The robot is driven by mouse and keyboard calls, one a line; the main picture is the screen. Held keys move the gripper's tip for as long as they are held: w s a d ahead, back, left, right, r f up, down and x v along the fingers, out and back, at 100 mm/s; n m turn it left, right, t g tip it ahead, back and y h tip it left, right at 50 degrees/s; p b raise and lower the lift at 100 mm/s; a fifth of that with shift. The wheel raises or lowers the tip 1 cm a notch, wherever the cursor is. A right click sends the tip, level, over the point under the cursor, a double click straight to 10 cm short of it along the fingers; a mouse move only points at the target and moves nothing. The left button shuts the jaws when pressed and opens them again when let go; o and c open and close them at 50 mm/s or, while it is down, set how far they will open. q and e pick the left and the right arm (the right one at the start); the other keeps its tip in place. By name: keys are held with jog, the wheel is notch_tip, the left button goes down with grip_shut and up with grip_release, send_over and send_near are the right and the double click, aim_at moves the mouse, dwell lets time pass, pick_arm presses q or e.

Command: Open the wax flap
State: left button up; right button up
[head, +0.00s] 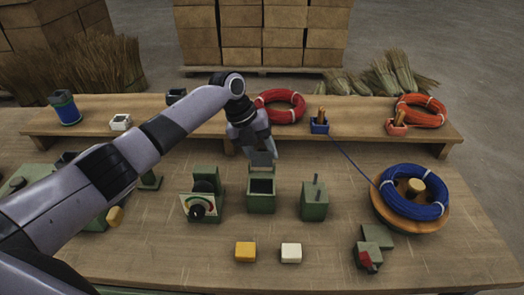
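A small green box (261,202) stands near the middle of the table, its top showing a dark opening. A grey-green plate (262,160), which looks like its flap, stands raised at the back edge of the opening. My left gripper (259,153) points down just behind and above this plate. Its fingertips are partly hidden, so I cannot tell whether they touch the plate or how far apart they are. My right gripper is not in view.
A green dial device (201,205) stands left of the box, and a green block with pins (314,200) stands right. A yellow block (245,252) and white block (291,253) lie in front. Blue cord (413,192) sits coiled at right. A raised shelf (350,134) runs behind.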

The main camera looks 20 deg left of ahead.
pick_arm(q)
jog(key=shift+r, duration=0.1)
jog(key=b+v, duration=0.1)
jog(key=v, duration=0.6)
jog(key=shift+o, duration=0.2)
